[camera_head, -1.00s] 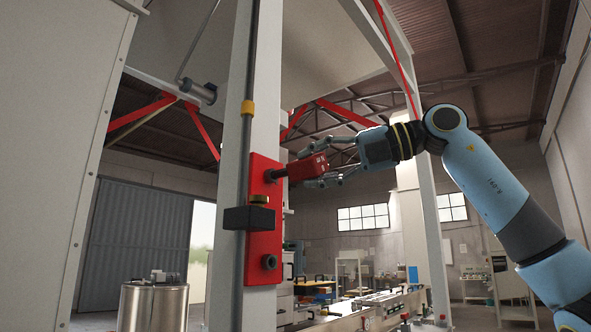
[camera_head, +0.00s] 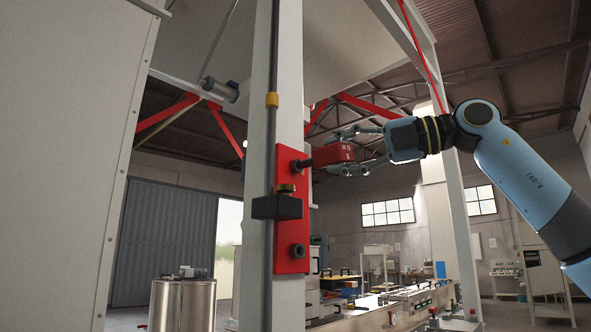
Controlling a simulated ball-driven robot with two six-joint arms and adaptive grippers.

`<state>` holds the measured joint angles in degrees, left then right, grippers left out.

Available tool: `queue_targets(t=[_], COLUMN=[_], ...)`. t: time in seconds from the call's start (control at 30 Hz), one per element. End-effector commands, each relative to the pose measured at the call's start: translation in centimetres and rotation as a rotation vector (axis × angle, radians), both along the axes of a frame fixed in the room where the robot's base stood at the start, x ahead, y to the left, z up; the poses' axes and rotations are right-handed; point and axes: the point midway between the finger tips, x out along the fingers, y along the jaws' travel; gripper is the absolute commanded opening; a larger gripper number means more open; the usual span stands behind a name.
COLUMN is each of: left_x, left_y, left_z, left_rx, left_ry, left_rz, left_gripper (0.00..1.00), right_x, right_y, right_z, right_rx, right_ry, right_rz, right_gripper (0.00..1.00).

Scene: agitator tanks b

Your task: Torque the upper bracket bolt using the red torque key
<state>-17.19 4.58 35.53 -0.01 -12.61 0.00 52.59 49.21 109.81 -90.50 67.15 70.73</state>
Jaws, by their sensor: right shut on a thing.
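The red torque key (camera_head: 332,155) is held by my right gripper (camera_head: 360,152), whose fingers close around its body from the right. The key's dark shaft (camera_head: 303,163) points left at the upper part of the red bracket (camera_head: 291,222), where the upper bolt sits. The shaft's tip appears to meet the bolt, which it mostly hides; I cannot tell if it is fully seated. The lower bolt (camera_head: 297,251) shows bare near the bracket's bottom. The bracket is fixed to a pale upright post (camera_head: 290,80). My left gripper is not in view.
A black block (camera_head: 277,207) with a brass knob (camera_head: 286,188) sticks out beside the bracket. A thin pipe with a yellow collar (camera_head: 272,100) runs up the post. A grey cabinet (camera_head: 85,150) stands left. A steel tank (camera_head: 182,305) is below. Free air lies below my right arm.

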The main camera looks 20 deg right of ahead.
Motion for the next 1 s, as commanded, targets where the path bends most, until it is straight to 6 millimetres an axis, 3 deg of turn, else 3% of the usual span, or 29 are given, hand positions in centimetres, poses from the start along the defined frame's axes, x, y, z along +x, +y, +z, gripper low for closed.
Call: queue_targets(t=[0.27, 0.7, 1.0], left_x=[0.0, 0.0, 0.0], left_y=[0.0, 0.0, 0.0], left_z=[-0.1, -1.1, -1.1], left_rx=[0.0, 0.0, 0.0], left_ry=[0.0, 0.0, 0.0], left_rz=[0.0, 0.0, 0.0], left_gripper=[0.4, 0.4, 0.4], right_x=[0.0, 0.0, 0.0], right_y=[0.0, 0.0, 0.0], right_z=[0.0, 0.0, 0.1], right_rx=[0.009, 0.23, 0.242], right_ry=[0.002, 0.093, 0.098], right_rz=[0.0, -0.002, -0.001], right_gripper=[0.0, 0.0, 0.0])
